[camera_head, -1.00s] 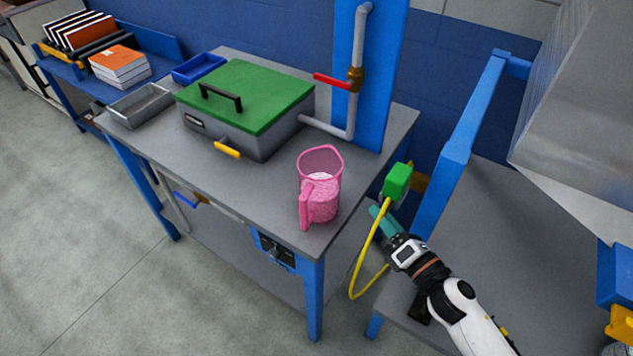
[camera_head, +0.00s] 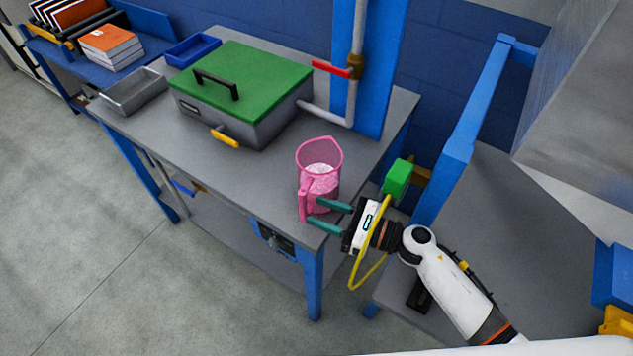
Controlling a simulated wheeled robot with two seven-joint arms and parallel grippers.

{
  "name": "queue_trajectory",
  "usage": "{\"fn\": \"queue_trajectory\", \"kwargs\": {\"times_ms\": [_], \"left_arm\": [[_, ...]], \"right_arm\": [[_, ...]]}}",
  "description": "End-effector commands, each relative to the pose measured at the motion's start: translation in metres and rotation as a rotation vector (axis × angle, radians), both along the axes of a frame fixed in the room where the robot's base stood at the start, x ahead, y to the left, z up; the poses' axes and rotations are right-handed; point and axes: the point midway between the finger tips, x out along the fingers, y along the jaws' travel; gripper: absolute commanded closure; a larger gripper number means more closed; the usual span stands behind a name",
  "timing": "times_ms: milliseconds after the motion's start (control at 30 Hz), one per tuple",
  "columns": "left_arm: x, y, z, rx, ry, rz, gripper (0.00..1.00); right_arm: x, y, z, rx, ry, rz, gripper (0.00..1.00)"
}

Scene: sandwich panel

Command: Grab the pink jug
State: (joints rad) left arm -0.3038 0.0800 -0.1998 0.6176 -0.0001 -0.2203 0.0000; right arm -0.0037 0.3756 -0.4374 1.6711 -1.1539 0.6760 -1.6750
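The pink jug (camera_head: 319,177) stands upright near the front right corner of the grey table (camera_head: 180,158). Its handle faces the front, and something whitish shows inside. My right gripper (camera_head: 322,214) reaches in from the right, with its two teal fingers apart. The fingers point left at the jug's lower part and handle, one farther back and one nearer the front. I cannot tell whether either finger touches the jug. My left gripper is not in view.
A grey box with a green lid (camera_head: 245,85) stands behind the jug to the left. A pipe with a red valve handle (camera_head: 331,69) rises at the back. A green block (camera_head: 397,178) with a yellow hose is right of the table. Trays (camera_head: 133,92) lie at the left.

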Motion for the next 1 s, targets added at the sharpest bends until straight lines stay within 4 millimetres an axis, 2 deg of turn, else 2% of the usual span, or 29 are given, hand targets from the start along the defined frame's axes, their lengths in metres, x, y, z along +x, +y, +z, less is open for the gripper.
{"fn": "queue_trajectory", "kwargs": {"times_ms": [200,300,600,667,867,1000], "left_arm": [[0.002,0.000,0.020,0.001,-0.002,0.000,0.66],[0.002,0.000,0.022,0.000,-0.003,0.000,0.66],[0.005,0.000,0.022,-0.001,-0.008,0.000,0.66],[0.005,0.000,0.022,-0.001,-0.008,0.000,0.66],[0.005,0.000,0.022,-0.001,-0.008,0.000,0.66],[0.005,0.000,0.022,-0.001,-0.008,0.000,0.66]], "right_arm": [[0.015,0.029,0.004,0.005,0.002,0.000,0.60],[0.020,0.039,0.001,0.004,0.001,-0.001,0.60],[0.022,0.044,-0.001,0.002,0.001,0.000,0.60],[0.022,0.044,-0.001,0.002,0.001,0.000,0.67],[0.022,0.044,-0.001,0.002,0.001,0.000,0.99],[0.022,0.044,-0.001,0.003,0.001,0.000,1.00]]}}
